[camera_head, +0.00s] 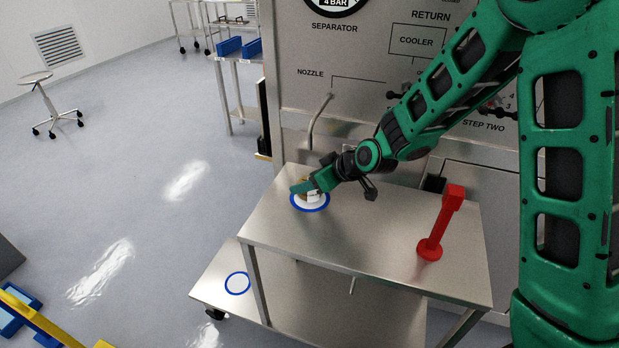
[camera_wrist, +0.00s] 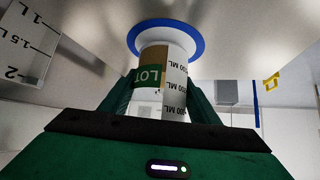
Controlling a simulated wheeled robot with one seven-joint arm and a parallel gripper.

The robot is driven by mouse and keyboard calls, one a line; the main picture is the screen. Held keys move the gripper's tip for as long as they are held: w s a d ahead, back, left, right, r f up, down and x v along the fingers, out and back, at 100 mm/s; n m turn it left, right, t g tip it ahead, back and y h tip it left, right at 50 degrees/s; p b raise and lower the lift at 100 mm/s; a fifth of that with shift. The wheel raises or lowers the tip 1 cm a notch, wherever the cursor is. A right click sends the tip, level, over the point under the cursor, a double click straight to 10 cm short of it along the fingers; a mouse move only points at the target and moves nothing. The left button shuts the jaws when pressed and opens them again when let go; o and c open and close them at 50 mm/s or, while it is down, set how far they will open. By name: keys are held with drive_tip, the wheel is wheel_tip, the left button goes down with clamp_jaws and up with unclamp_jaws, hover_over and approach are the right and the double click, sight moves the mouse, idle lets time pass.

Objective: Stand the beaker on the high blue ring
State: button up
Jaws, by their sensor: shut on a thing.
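The beaker (camera_head: 314,197) is pale with a brown part and is mostly hidden by my gripper in the head view. In the wrist view the beaker (camera_wrist: 160,75) shows a green LOT label and ML marks. My gripper (camera_head: 308,187) is shut on it, with one finger on each side (camera_wrist: 159,96). The high blue ring (camera_head: 310,211) lies on the upper steel table, directly at the beaker's base. In the wrist view the blue ring (camera_wrist: 134,44) surrounds the beaker's end. I cannot tell whether the base touches the surface or hovers slightly.
A red post-like object (camera_head: 430,245) stands on the right of the upper table (camera_head: 365,250). A second blue ring (camera_head: 227,286) lies on the lower shelf. A bent metal pipe (camera_head: 314,118) and the vessel panel (camera_head: 340,55) stand behind. The table's middle is clear.

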drive_tip(key=shift+f, duration=0.55)
idle(0.4)
drive_tip(key=o, duration=1.3)
drive_tip(key=shift+c, duration=0.2)
